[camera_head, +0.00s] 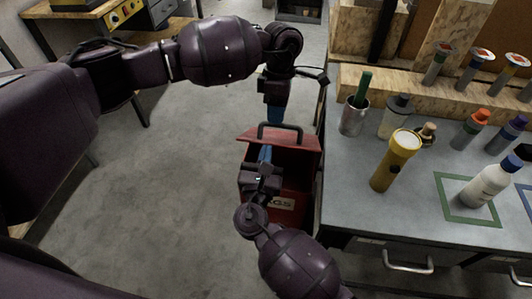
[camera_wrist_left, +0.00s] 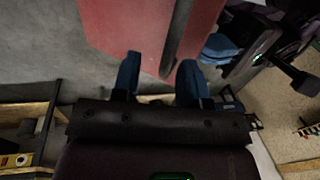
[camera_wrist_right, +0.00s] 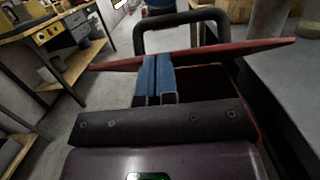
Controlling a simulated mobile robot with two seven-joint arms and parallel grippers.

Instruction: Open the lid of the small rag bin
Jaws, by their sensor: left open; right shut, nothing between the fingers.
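The small red rag bin (camera_head: 285,203) stands on the floor against the workbench, its "RAGS" label partly covered by my right arm. Its red lid (camera_head: 305,138) is raised at the front, with the dark opening showing below it. The black lid handle (camera_head: 280,125) is on top; it also shows in the right wrist view (camera_wrist_right: 181,18). My right gripper (camera_head: 265,152) is shut and empty at the opening, its fingertips by the lid's edge; I cannot tell whether they touch. My left gripper (camera_head: 275,114) is open, pointing down just behind the handle, and the left wrist view shows the lid (camera_wrist_left: 120,25) beyond its fingers.
The grey workbench (camera_head: 345,205) is close on the bin's right. It holds a yellow flashlight (camera_head: 396,160), a white bottle (camera_head: 487,185), a metal cup (camera_head: 353,118) and several other bottles. The floor (camera_head: 160,190) to the bin's left is clear. A wooden table (camera_head: 75,25) stands at the back left.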

